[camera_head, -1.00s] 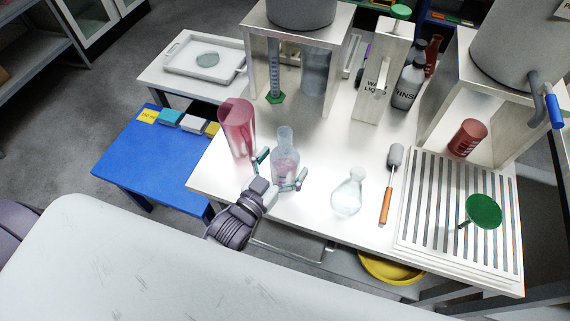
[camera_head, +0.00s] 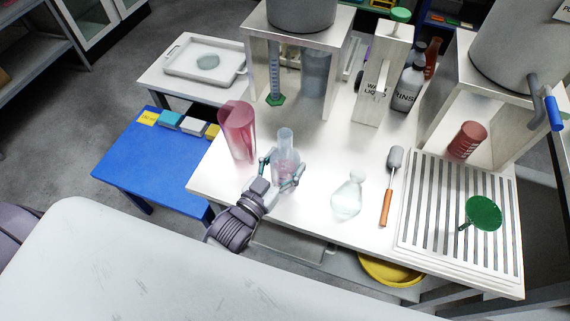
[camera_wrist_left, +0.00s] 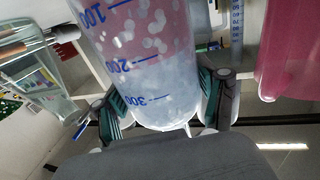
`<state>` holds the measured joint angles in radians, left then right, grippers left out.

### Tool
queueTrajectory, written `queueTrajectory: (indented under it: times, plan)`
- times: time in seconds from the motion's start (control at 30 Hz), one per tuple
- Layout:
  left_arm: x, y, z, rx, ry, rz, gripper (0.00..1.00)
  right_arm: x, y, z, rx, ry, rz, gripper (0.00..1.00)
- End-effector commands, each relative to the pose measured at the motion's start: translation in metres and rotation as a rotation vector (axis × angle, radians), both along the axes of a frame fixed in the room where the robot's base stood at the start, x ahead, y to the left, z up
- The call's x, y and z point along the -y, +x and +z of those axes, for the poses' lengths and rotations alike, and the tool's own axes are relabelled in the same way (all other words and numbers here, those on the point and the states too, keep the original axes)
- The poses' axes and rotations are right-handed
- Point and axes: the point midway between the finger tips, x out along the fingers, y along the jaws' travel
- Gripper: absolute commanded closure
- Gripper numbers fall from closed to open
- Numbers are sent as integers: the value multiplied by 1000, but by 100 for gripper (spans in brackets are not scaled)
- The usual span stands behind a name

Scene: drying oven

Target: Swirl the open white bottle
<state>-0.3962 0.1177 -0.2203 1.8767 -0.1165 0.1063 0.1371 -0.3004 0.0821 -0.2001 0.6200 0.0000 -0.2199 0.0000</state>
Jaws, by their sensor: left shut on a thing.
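A clear, graduated glass vessel with a narrow upright neck (camera_head: 285,142) and pinkish contents stands near the front left of the white table. It also shows close up in the left wrist view (camera_wrist_left: 140,60), with blue marks 100, 200 and 300. My left gripper (camera_head: 282,168) is shut on its body, one finger on each side. The vessel looks upright; whether its base touches the table I cannot tell. No plainly white bottle shows. My right gripper is not in view.
A pink cylinder (camera_head: 236,128) stands close to the left of the vessel. A clear round flask (camera_head: 347,196) and an orange-handled tool (camera_head: 386,208) lie to the right. A slatted rack (camera_head: 420,225) holds a green funnel (camera_head: 484,213). The table behind the vessel is fairly clear.

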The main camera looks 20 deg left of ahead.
Motion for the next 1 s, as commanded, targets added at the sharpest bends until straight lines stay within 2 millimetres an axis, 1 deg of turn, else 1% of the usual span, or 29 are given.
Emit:
queueTrajectory:
  times: [0.13,0.3,0.43,0.57,0.7,1.0]
  plan:
    - [0,0,23,6,-1,-1,76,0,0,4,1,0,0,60]
    - [0,0,59,7,-2,-1,76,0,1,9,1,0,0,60]
    - [0,0,82,7,-1,0,76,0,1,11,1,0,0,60]
    - [0,0,98,5,0,0,76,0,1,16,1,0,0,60]
    - [0,0,114,3,-1,0,76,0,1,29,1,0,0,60]
    - [0,0,139,3,-1,1,76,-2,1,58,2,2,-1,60]
